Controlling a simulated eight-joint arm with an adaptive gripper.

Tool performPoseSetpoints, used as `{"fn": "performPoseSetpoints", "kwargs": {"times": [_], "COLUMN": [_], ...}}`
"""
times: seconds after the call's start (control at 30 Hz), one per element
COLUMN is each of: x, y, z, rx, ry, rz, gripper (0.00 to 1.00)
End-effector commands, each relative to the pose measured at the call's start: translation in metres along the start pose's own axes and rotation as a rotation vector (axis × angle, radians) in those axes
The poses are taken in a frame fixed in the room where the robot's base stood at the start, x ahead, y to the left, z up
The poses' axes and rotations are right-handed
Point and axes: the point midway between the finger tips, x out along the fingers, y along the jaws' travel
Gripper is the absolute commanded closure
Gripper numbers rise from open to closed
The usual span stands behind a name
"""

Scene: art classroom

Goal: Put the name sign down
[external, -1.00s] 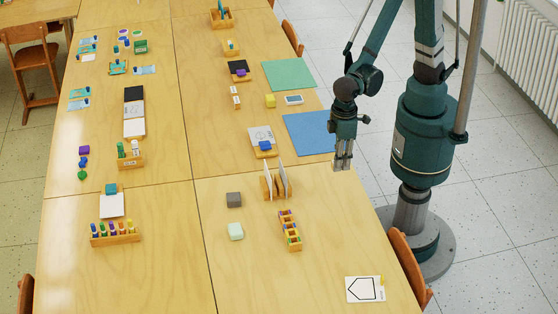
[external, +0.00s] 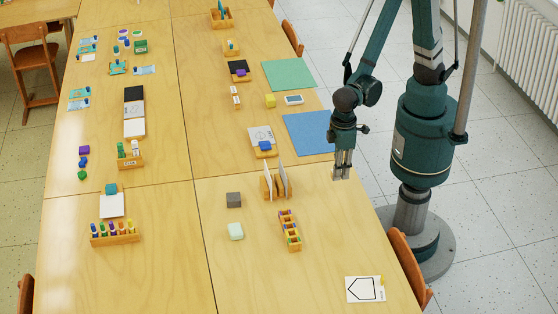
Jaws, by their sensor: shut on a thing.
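My gripper (external: 342,171) hangs pointing down over the right edge of the near table (external: 335,235), close to the near right corner of the blue mat (external: 308,134). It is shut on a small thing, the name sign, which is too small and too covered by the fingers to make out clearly. I cannot tell whether the held sign touches the table.
A wooden rack with upright boards (external: 275,181) stands left of my gripper, with a box of coloured pieces (external: 289,230) nearer. A white card with a house outline (external: 365,289) lies at the near right. The table between the gripper and that card is clear.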

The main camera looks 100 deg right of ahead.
Motion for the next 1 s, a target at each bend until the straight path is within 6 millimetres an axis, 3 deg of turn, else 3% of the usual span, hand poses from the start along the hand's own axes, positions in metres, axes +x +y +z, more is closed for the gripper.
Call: {"fn": "performPoseSetpoints", "kwargs": {"times": [0.33,0.83,1.0], "x": [0.042,0.048,0.059], "y": [0.000,0.000,-0.001], "z": [-0.001,0.000,-0.001], "rx": [0.000,0.000,0.000], "ry": [0.000,0.000,0.000], "rz": [0.000,0.000,0.000], "gripper": [0.94,0.94,0.94]}}
